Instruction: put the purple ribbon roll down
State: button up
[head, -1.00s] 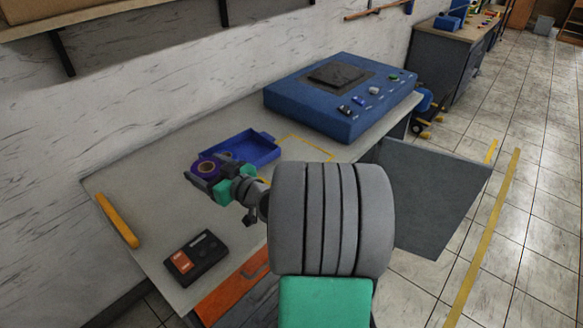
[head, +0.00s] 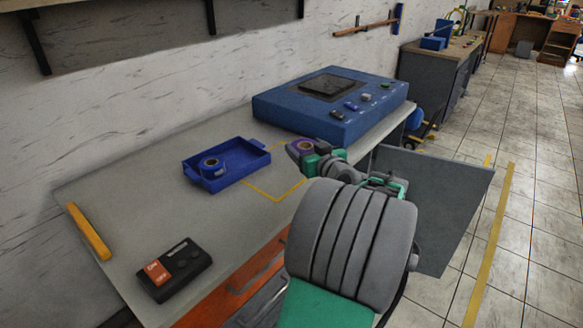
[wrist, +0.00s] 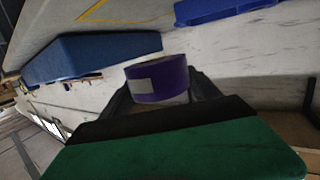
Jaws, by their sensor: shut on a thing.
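The purple ribbon roll (head: 303,146) is held in my gripper (head: 300,150), which is shut on it. In the head view they are over the right part of the table, in front of the blue machine and near the yellow taped outline (head: 276,196). In the wrist view the purple roll (wrist: 157,82) sits between the two dark fingers. I cannot tell whether the roll touches the table.
A blue tray (head: 240,177) with a blue roll (head: 211,166) in it stands left of my gripper. The big blue machine (head: 290,116) is behind. A black box with an orange label (head: 173,270) and a yellow bar (head: 88,231) are at the left. The table's left middle is clear.

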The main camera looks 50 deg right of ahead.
send_over(294, 175)
jog(key=f, duration=0.5)
jog(key=shift+s+f, duration=0.25)
jog(key=shift+f, duration=0.05)
jog(key=shift+w+f+b, duration=0.15)
jog(key=shift+f+b, duration=0.1)
jog(key=shift+f, duration=0.7)
jog(key=shift+w+f+b, duration=0.1)
jog(key=shift+f+b, duration=0.1)
jog(key=shift+f, duration=0.7)
jog(key=shift+d+f, duration=0.1)
jog(key=shift+f, duration=0.1)
jog(key=o, duration=1.4)
